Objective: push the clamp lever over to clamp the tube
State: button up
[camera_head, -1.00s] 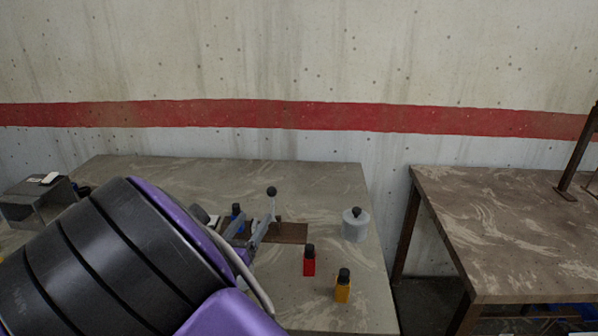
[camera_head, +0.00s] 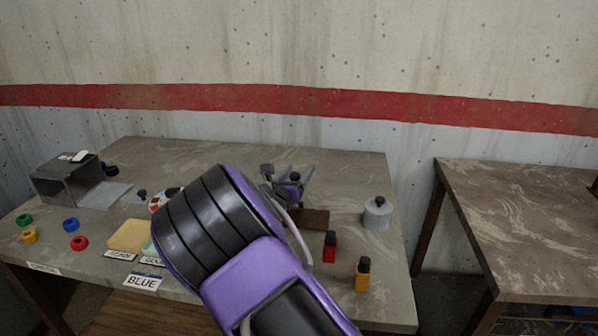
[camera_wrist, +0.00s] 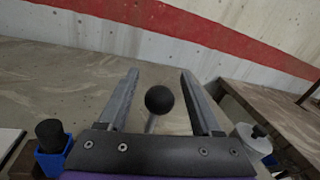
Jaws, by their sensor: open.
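The clamp lever shows as a black ball knob (camera_head: 295,177) above a brown base plate (camera_head: 314,219) on the table. In the wrist view the knob (camera_wrist: 159,99) sits between my two finger lines, with a pale rod under it. My gripper (camera_wrist: 160,85) is open, its fingers on either side of the knob; no contact is visible. In the head view my gripper (camera_head: 290,175) is around the knob, and my arm hides most of the clamp body. The lever appears roughly upright. I cannot make out the tube.
A blue bottle (camera_wrist: 52,152) stands left of my gripper in the wrist view. A grey canister (camera_head: 376,216), a red bottle (camera_head: 330,247) and a yellow bottle (camera_head: 362,275) stand to the right. Coloured rings, a metal box (camera_head: 68,183) and labelled pads are at left.

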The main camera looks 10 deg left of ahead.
jog(key=shift+w, duration=0.35)
grip_shut()
dwell(1.2)
